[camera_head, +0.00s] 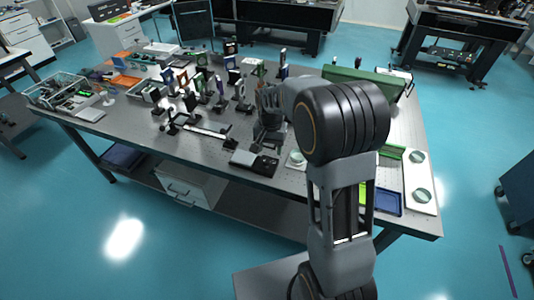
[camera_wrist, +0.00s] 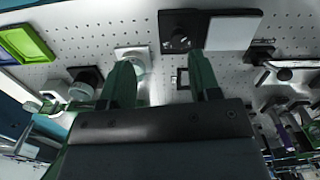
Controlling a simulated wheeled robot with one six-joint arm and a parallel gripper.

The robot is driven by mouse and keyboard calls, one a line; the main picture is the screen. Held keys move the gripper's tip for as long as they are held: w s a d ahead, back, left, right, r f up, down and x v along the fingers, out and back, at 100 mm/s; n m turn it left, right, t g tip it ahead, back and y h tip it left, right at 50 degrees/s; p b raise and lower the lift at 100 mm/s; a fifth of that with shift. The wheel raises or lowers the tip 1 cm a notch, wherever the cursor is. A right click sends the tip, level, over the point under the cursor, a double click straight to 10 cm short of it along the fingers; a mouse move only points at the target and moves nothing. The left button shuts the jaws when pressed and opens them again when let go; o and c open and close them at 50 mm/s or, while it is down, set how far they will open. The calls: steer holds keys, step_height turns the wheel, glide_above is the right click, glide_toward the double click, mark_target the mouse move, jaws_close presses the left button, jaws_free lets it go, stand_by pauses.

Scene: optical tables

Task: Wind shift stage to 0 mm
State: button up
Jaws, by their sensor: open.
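A low black unit with a round dial or knob (camera_wrist: 180,38) lies on the perforated table top in the wrist view, joined to or beside a pale flat plate (camera_wrist: 233,31). It looks like the shift stage, but I can read no scale or number. A low dark unit (camera_head: 254,162) near the table's front edge in the head view appears to be the same thing. My gripper (camera_wrist: 162,78) is open and empty, its two green fingers apart. The black unit lies beyond the fingertips, apart from them. In the head view my arm partly hides the gripper.
A white square mount with a round disc (camera_wrist: 134,58) lies beyond the left finger. Green and blue trays (camera_wrist: 27,42) are at the upper left. In the head view, several upright optics (camera_head: 205,82) crowd the table's middle, and a white plate with round discs (camera_head: 420,178) lies right.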

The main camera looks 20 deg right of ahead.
mark_target(267, 160)
steer(key=w+r+m, duration=0.1)
steer(key=w+m, duration=0.2)
steer(key=w, duration=0.2)
steer(key=f, duration=0.4)
steer(key=f+m+p, duration=0.1)
steer(key=f, duration=0.3)
steer(key=f+m+p, duration=0.1)
steer(key=f, duration=0.4)
steer(key=shift+s, duration=0.25)
steer(key=shift+c, duration=0.5)
steer(key=c, duration=0.8)
